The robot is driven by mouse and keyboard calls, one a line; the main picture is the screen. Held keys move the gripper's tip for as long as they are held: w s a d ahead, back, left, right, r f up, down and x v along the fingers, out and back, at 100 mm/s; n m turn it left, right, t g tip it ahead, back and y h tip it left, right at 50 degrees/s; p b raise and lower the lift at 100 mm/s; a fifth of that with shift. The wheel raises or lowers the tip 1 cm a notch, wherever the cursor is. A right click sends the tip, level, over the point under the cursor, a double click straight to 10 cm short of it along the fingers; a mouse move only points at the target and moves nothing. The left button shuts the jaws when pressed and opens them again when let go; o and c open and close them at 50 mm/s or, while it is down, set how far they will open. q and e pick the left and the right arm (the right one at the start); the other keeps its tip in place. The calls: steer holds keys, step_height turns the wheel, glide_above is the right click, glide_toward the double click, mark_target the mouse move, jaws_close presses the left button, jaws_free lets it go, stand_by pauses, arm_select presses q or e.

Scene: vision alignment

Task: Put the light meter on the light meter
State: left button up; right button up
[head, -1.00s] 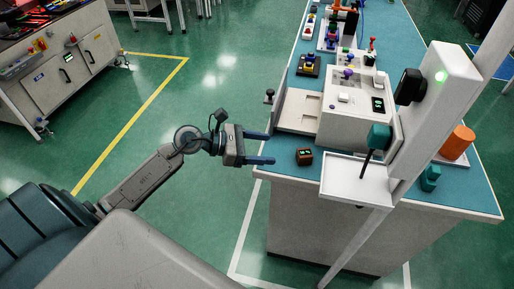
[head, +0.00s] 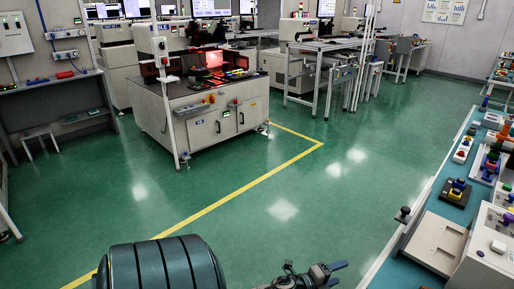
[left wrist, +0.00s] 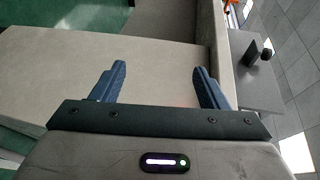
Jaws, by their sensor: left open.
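I cannot make out a light meter in either view now. My left gripper (head: 333,275) shows at the bottom edge of the head view, left of the teal workbench and apart from it, over the floor. In the left wrist view its two blue fingers (left wrist: 160,85) are spread apart with nothing between them. A plain beige surface lies beyond the fingers there. My right gripper is in neither view.
A grey cabinet station (head: 205,125) stands at the back. The green floor (head: 330,190) between them is clear.

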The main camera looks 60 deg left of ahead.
arm_select(q)
steer(key=s+a+f+n+g+y, duration=0.1)
steer(key=s+f+n+g+y, duration=0.15)
steer(key=s+f+n, duration=0.4)
steer(key=s+a+f+n+g+y, duration=0.1)
steer(key=s+f+n+g, duration=0.2)
steer(key=f, duration=0.7)
steer(key=s+d+f+n+g, duration=0.4)
steer(key=s+d+f, duration=0.1)
steer(key=s+f, duration=0.4)
steer(key=s+d+f+n+g+h, duration=0.1)
steer(key=s+d+f+n+g, duration=0.4)
steer(key=s, duration=0.9)
step_height(320, 180, down, 4)
steer(key=shift+d+r, duration=0.15)
steer(key=shift+h, duration=0.25)
